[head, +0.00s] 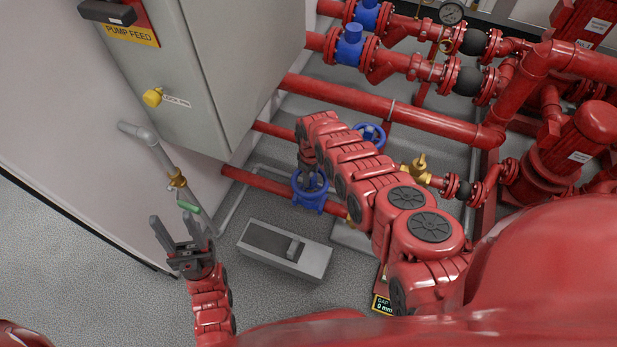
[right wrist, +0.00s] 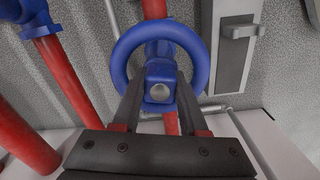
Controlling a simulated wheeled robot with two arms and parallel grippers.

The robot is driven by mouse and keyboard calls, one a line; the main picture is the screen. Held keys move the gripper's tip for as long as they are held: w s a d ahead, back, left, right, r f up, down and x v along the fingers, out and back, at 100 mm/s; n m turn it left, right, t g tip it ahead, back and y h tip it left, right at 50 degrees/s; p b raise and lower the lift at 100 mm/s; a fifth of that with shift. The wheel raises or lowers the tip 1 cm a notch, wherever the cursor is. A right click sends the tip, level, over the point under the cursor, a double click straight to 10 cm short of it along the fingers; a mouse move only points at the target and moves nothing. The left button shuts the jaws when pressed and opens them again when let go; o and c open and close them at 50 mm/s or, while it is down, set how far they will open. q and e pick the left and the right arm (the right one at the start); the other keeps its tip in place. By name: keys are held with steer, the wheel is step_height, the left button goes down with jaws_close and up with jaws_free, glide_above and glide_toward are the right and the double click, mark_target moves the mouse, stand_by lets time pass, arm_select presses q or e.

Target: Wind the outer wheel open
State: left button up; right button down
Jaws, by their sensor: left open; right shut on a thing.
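A blue handwheel (head: 310,188) sits on a low red pipe left of centre in the head view. A second blue wheel (head: 370,135) stands farther back, partly behind my right arm. My right gripper (head: 309,172) is shut on the nearer wheel. In the right wrist view, that wheel (right wrist: 160,28) faces the camera, and the fingers of my right gripper (right wrist: 160,95) lie on either side of its hub with the silver nut. Whether they also touch the rim is unclear. My left gripper (head: 169,220) is open and empty, beside the grey pipe at the left.
A display (head: 383,304) at the lower middle reads "GAP 0 mm". A grey box (head: 285,250) lies on the floor before the nearer wheel. A grey cabinet (head: 205,70) stands behind left. Red pipes and pumps (head: 585,140) fill the right. Floor at lower left is clear.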

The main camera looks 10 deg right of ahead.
steer(key=c, duration=0.9)
jaws_free()
steer(key=shift+f+n, duration=0.15)
steer(key=shift+n, duration=0.95)
steer(key=o, duration=0.5)
steer(key=shift+c, duration=0.2)
step_height(320, 180, up, 8)
steer(key=p, duration=0.7)
steer(key=shift+w+f, duration=0.1)
steer(key=shift+f, duration=0.25)
steer(key=shift+f, duration=0.1)
